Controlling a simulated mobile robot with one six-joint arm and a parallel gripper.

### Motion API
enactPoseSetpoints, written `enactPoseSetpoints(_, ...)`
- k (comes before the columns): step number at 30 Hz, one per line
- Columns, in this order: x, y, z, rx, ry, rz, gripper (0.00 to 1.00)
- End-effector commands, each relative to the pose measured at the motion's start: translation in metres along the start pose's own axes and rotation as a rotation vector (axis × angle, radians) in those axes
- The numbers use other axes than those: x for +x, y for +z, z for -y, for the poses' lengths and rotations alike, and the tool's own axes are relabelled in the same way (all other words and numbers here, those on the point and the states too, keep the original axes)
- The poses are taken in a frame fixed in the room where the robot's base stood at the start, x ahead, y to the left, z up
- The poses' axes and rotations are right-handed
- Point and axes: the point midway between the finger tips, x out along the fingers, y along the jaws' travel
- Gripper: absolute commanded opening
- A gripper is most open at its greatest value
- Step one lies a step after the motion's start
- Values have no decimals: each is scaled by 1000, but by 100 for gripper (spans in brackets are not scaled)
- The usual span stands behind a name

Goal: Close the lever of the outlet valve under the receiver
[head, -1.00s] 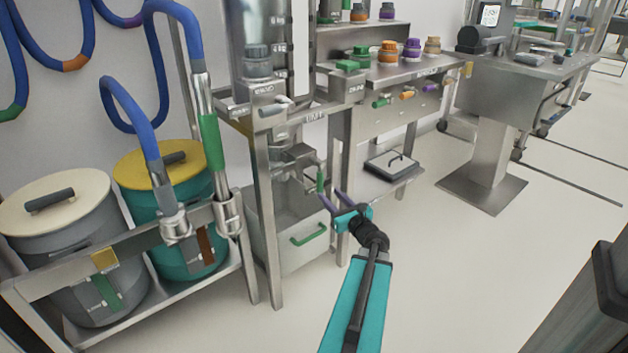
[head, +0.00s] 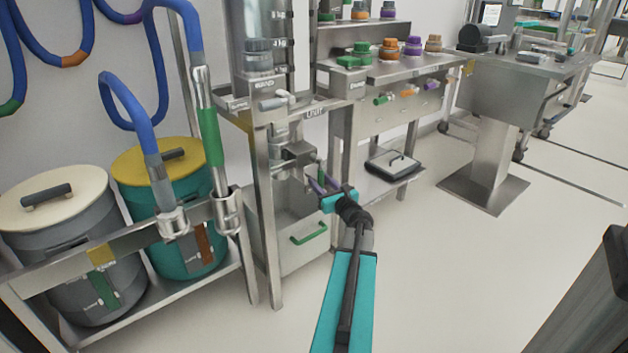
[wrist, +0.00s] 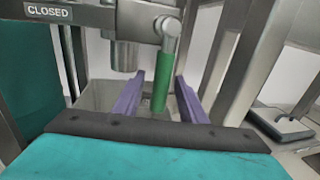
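The outlet valve (head: 296,152) is a grey metal fitting on the steel stand. Its lever has a green grip (wrist: 161,82) and hangs downward in the wrist view. A plate marked CLOSED (wrist: 48,11) is to the left of the lever's pivot. My gripper (head: 317,181) has reached the stand, and its purple fingers are apart. In the wrist view my gripper (wrist: 158,92) is open, with one finger on each side of the green grip. Small gaps seem to show on both sides; contact cannot be told.
A grey bin with a green handle (head: 309,234) stands below the valve. The stand's front leg (head: 268,220) is left of my gripper. Lidded drums (head: 60,230) stand further left. A flat scale (head: 392,163) sits on a low shelf to the right. The floor in front is clear.

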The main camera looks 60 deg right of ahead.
Motion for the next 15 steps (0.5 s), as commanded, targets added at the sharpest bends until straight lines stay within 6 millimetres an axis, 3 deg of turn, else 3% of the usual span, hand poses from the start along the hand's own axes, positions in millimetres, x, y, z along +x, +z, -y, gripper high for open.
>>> enactPoseSetpoints(6,27,-2,1,1,0,1,38)
enactPoseSetpoints(15,46,-1,1,0,-2,0,38)
